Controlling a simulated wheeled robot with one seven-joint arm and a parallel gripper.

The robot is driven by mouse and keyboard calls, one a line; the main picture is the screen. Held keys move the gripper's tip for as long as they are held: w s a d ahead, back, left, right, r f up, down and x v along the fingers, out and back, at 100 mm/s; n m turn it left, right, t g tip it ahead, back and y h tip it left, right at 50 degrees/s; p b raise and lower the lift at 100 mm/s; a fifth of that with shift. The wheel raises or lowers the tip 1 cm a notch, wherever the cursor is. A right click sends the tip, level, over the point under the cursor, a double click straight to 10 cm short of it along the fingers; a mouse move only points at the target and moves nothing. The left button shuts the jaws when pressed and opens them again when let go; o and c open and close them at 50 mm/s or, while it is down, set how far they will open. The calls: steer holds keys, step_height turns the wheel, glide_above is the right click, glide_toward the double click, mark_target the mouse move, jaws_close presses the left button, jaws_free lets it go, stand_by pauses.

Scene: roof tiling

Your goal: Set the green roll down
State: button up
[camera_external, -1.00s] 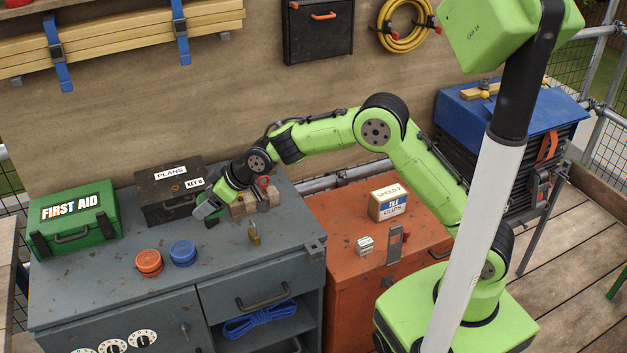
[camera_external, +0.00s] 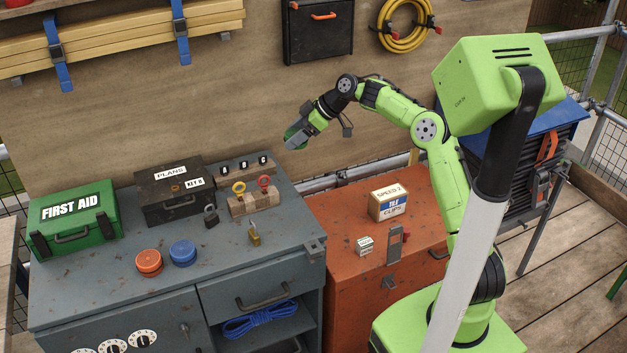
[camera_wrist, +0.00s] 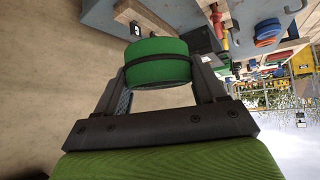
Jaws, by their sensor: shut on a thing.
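My gripper (camera_external: 294,141) is raised in front of the plywood wall, above the back right of the grey workbench (camera_external: 110,290). It is shut on the green roll (camera_wrist: 157,62), which sits between the two fingers in the wrist view. In the external view only part of the green roll (camera_external: 291,134) shows past the fingers. The roll is clear of the bench top.
An orange roll (camera_external: 149,263) and a blue roll (camera_external: 183,253) stand on the bench. Near them are a padlock (camera_external: 254,235), a wooden key block (camera_external: 255,204), a black plans box (camera_external: 172,192) and a green first aid box (camera_external: 75,216).

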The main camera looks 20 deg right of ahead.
steer(key=b, duration=0.2)
glide_above(324, 227)
step_height(324, 227, down, 35)
steer(key=shift+f+b, duration=0.1)
steer(key=shift+b, duration=0.85)
steer(key=shift+f, duration=0.1)
steer(key=o, duration=1.1)
steer(key=shift+o, duration=0.6)
